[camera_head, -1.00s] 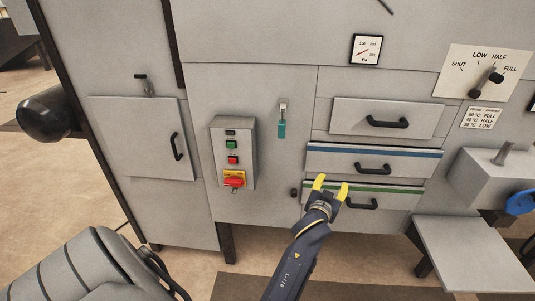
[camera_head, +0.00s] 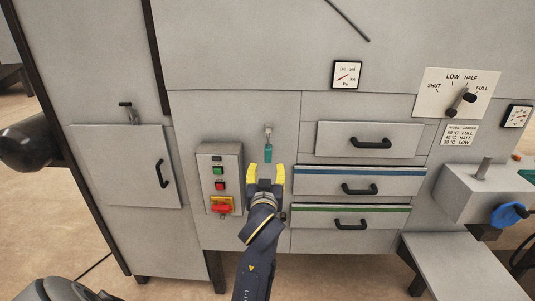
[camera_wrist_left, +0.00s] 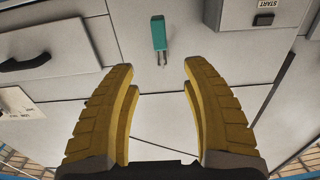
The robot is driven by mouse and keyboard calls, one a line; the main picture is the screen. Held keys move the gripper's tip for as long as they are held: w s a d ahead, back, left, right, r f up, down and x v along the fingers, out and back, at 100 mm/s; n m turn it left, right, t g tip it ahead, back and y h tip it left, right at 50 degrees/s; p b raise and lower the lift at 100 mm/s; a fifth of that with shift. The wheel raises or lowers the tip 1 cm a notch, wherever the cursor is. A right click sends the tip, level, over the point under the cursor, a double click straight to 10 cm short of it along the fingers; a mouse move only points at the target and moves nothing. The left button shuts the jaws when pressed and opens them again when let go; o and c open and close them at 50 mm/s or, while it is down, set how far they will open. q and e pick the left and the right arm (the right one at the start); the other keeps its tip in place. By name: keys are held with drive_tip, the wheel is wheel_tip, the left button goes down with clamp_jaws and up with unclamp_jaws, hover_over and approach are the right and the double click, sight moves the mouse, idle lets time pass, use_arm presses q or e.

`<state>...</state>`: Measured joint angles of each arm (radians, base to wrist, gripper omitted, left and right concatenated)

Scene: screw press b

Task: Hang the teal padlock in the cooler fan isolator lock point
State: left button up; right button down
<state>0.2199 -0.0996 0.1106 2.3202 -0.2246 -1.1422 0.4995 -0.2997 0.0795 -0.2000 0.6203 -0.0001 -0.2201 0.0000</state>
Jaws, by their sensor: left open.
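The teal padlock (camera_head: 268,153) hangs upright from a small holder (camera_head: 268,131) on the grey machine front. In the left wrist view the padlock (camera_wrist_left: 158,33) shows beyond the fingertips, with its pale shackle toward the bottom of that picture. My left gripper (camera_head: 266,172) is open and empty, with its yellow fingers just below the padlock in the head view. The open fingers also show in the left wrist view (camera_wrist_left: 158,68). A red rotary switch on a yellow plate (camera_head: 221,205), apparently the isolator, sits low on the grey control box. Its lock point is too small to make out. My right gripper is not in view.
The control box (camera_head: 219,160), with green and red buttons, stands out left of the padlock. Drawers with black handles (camera_head: 370,143) lie to the right. A grey ledge (camera_head: 460,265) juts out at lower right. The panel around the padlock is otherwise clear.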

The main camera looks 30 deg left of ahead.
sight(268, 152)
use_arm(q)
drive_tip(key=x, duration=1.4)
clamp_jaws()
idle(0.7)
